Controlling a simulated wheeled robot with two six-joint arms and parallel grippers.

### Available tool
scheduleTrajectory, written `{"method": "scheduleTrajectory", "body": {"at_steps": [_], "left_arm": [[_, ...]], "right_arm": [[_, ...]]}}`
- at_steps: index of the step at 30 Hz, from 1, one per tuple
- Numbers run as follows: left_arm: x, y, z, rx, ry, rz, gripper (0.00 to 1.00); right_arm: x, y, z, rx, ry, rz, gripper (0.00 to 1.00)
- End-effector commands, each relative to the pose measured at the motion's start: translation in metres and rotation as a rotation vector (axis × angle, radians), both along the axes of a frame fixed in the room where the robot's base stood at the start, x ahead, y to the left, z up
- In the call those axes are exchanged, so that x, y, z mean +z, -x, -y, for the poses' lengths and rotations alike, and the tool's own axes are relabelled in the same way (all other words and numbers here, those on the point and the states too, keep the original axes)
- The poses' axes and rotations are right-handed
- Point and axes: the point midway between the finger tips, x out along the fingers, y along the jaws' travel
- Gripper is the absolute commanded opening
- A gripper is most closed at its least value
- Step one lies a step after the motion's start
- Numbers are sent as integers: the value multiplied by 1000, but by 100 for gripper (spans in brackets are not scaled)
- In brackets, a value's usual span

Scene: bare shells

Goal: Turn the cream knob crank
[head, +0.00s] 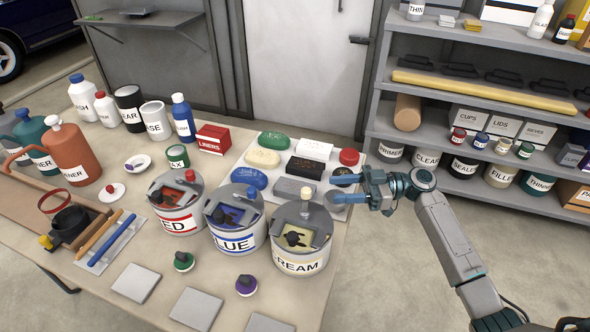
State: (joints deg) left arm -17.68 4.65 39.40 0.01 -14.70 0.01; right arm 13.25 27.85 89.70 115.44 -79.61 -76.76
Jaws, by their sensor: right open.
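The cream pot (298,262), labelled CREAM, stands at the right of a row of three on the table. Its grey lid has an opening showing cream paint and a dark piece. A small upright crank knob (306,193) stands at the back of the lid. My right gripper (340,189) reaches in from the right, just right of this knob. Its blue fingers point left and are open, with nothing visible between them. The picture does not show whether the knob and fingers touch; they look apart. My left gripper is not in view.
The blue pot (231,240) and red pot (176,220) stand left of the cream pot. A white tray (273,145) with coloured blocks lies behind. Grey tiles (196,308) and a purple knob (246,286) lie in front. Shelves (455,185) stand at the right.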

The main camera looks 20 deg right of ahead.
Motion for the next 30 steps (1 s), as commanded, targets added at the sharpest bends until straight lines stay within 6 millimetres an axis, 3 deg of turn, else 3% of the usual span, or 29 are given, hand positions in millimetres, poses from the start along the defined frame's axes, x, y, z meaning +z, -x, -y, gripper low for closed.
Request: {"method": "scheduleTrajectory", "body": {"at_steps": [5,19,30], "left_arm": [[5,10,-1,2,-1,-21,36],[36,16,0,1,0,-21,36],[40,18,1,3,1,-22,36]], "right_arm": [[2,-1,-11,-2,-3,2,44],[3,-16,-89,-2,-3,1,44],[-1,-20,-106,-3,1,1,44]]}}
